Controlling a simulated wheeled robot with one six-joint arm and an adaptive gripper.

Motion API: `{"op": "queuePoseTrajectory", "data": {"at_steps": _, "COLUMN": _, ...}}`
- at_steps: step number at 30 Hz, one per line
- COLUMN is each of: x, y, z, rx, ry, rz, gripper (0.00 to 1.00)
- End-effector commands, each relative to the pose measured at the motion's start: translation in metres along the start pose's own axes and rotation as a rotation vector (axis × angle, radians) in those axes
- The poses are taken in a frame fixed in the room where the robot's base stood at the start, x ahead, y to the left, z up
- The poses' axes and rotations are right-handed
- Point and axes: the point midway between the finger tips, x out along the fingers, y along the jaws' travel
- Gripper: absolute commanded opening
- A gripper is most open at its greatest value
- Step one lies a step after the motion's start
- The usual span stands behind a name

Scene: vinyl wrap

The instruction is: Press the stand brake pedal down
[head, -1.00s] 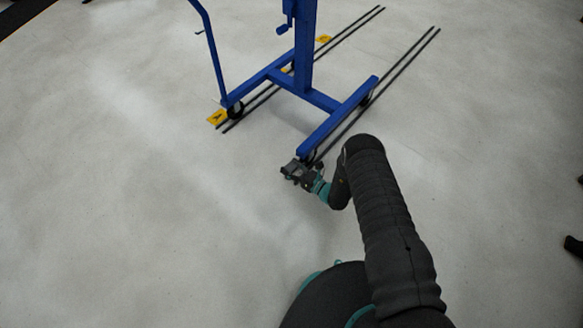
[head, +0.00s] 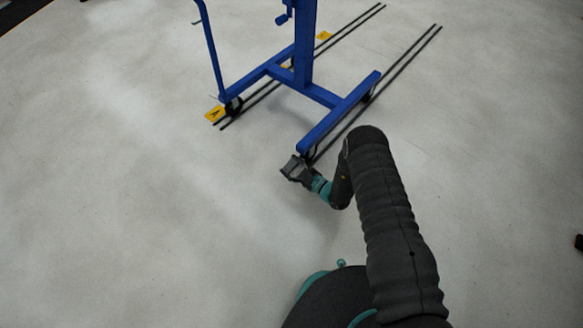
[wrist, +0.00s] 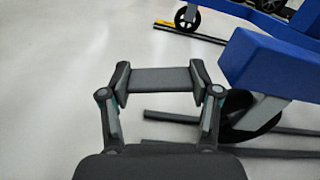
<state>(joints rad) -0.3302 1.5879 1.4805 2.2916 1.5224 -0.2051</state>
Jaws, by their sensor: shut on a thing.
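The blue stand (head: 322,97) stands on casters on the floor ahead. The near end of its right leg is just beyond my gripper (head: 291,170). In the wrist view that leg (wrist: 270,62) and its black caster wheel (wrist: 252,116) are right of my gripper (wrist: 159,79). The two fingers are wide apart, with a flat dark grey bar (wrist: 160,81) spanning between their tips. My gripper is shut on this bar. It may be the brake pedal; any link to the caster is hidden by the right finger.
Dark rails (head: 400,62) run along the floor under the stand. Yellow markers (head: 215,113) lie by the left rails. A blue upright handle (head: 211,50) rises at the left. The pale floor left of my gripper is clear.

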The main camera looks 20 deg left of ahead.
Motion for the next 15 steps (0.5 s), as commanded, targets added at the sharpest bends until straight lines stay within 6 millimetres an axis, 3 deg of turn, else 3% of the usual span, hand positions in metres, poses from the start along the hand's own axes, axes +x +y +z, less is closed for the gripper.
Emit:
{"op": "queuePoseTrajectory", "data": {"at_steps": 14, "x": 0.0013, "y": 0.0000, "z": 0.0003, "rx": -0.020, "ry": -0.001, "rz": 0.002, "gripper": 0.27}}
{"op": "queuePoseTrajectory", "data": {"at_steps": 15, "x": 0.0012, "y": 0.0000, "z": 0.0003, "rx": -0.020, "ry": -0.001, "rz": 0.002, "gripper": 0.70}}
